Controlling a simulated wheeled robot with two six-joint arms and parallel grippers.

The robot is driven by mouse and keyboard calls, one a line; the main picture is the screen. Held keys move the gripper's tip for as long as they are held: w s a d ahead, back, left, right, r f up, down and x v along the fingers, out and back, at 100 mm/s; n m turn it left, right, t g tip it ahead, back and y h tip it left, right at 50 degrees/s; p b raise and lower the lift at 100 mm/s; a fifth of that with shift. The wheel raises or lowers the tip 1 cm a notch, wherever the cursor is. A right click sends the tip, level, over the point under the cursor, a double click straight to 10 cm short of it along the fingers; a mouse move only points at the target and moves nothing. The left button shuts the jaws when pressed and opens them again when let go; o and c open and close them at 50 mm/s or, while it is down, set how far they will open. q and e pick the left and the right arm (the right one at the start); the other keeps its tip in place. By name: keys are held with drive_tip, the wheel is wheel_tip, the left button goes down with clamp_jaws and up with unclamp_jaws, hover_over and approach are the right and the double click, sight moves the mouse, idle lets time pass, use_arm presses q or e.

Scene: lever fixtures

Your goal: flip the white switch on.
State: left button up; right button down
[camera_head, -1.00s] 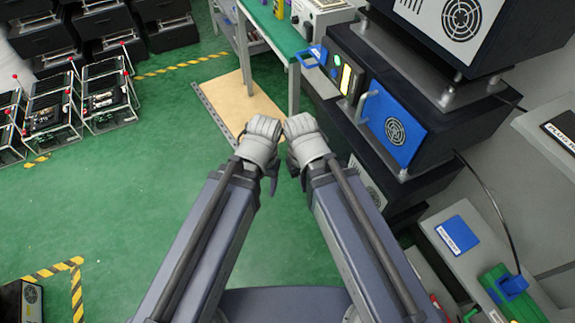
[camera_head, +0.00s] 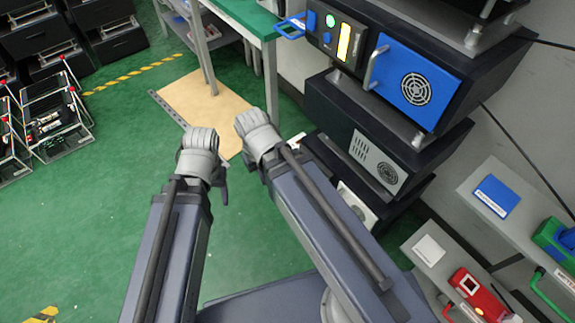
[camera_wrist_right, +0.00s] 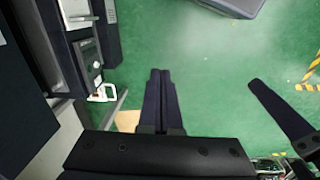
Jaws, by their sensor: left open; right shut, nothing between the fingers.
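A small white handle, which looks like the white switch (camera_wrist_right: 105,93), juts from a dark fixture with a pale panel at the left of the right wrist view. In the head view a bit of this white part (camera_head: 297,138) shows just beyond my right gripper (camera_head: 262,150), which hides much of it. My right gripper (camera_wrist_right: 160,75) is shut and empty, apart from the handle and to its right in the wrist view. My left gripper (camera_head: 205,165) is open and empty over the green floor, left of the right one.
A stack of dark machines with a blue panel (camera_head: 415,88) and a blue handle (camera_head: 292,27) stands beyond my right arm. A green-topped workbench (camera_head: 245,17) is at the top. A red device (camera_head: 478,293) sits at lower right.

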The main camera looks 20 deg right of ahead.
drive_tip(key=w+d+f+n+h+b, duration=0.1)
drive_tip(key=w+d+f+b, duration=0.15)
drive_tip(key=f+b, duration=0.75)
drive_tip(key=w+d+f+n+b, duration=0.2)
drive_tip(key=w+f+b, duration=0.1)
drive_tip(key=f+b, duration=0.7)
drive_tip(key=w+d+f+n+h+b, duration=0.1)
drive_tip(key=w+d+f+b, duration=0.2)
drive_tip(key=f+b, duration=0.7)
drive_tip(key=w+r+n+t+h, duration=0.1)
drive_tip(key=w+r+n+h, duration=0.1)
drive_tip(key=w+n, duration=0.3)
drive_tip(key=w+r+n+t+h, duration=0.2)
drive_tip(key=w+n+h, duration=0.3)
drive_tip(key=n, duration=0.5)
drive_tip(key=shift+w+a+r+b, duration=0.4)
drive_tip(key=shift+w+r, duration=0.35)
drive_tip(key=shift+w, duration=0.05)
